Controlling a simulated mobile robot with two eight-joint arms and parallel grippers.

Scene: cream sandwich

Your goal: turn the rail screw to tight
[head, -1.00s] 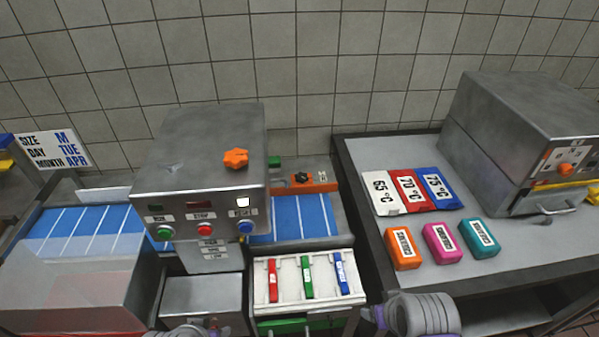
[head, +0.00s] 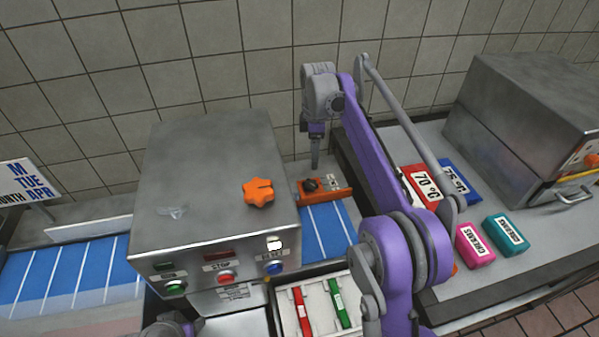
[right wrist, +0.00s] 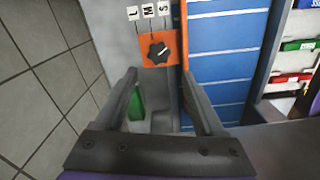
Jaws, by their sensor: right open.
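In the right wrist view the black knob (right wrist: 158,52) has a pale mark and sits just beyond the fingertips. My right gripper (head: 315,164) reaches down over the back of the rail, beside the block. In the right wrist view my right gripper (right wrist: 160,76) is open and empty, its fingers apart on either side of the block's near edge. My left gripper is not in view.
A steel machine (head: 205,150) with a larger orange knob (head: 258,192) stands left of the rail. A green piece (right wrist: 137,103) lies near the left finger. L, M and S labels (right wrist: 148,11) stand beyond the block. A tiled wall (head: 270,75) is close behind.

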